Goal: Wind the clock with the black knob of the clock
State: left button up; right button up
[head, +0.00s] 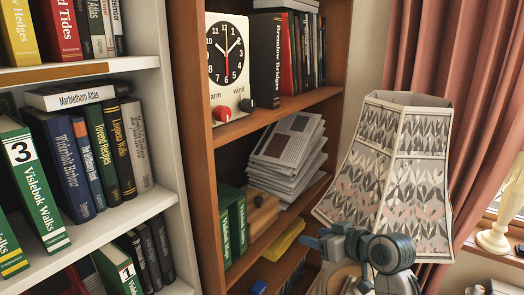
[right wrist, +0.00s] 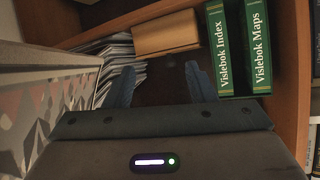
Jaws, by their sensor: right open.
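The white clock (head: 214,84) with a round black face stands at the left end of the wooden bookcase's upper shelf in the head view. Its black knob (head: 247,104), under the word "wind", is at the lower right of its front. A red knob (head: 222,113) sits to its left. My right gripper (head: 312,241) is below and to the right of the clock, in front of a lower shelf, and touches neither knob. In the right wrist view its two fingers (right wrist: 161,85) are apart with nothing held between them. The clock is outside that view. My left gripper is not seen.
Stacked papers (head: 286,150), a wooden box (head: 262,212) and green books (head: 232,225) fill the shelf below the clock. Books (head: 266,60) stand right of the clock.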

jog(key=w+a+r+n+y, duration=0.1)
jog(key=a+r+n+y, duration=0.1)
jog(key=r, duration=0.7)
jog(key=w+a+r+n+y, duration=0.1)
jog(key=r+n+y, duration=0.1)
jog(key=r, duration=0.8)
jog(key=n+y+p, duration=0.1)
jog(key=n+y, duration=0.2)
send_near(252, 107)
jog(key=p+x, duration=0.2)
jog(key=x, duration=0.1)
jog(key=p+x, duration=0.3)
jog(key=x, duration=0.1)
jog(key=shift+r, duration=0.2)
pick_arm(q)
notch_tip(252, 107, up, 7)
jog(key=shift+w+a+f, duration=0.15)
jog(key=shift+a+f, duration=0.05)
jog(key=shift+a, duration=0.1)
pick_arm(e)
jog(key=shift+w+a+f, duration=0.2)
jog(key=shift+w+a, duration=0.2)
jog(key=shift+a, duration=0.05)
jog(key=c, duration=1)
jog(key=shift+o, duration=0.2)
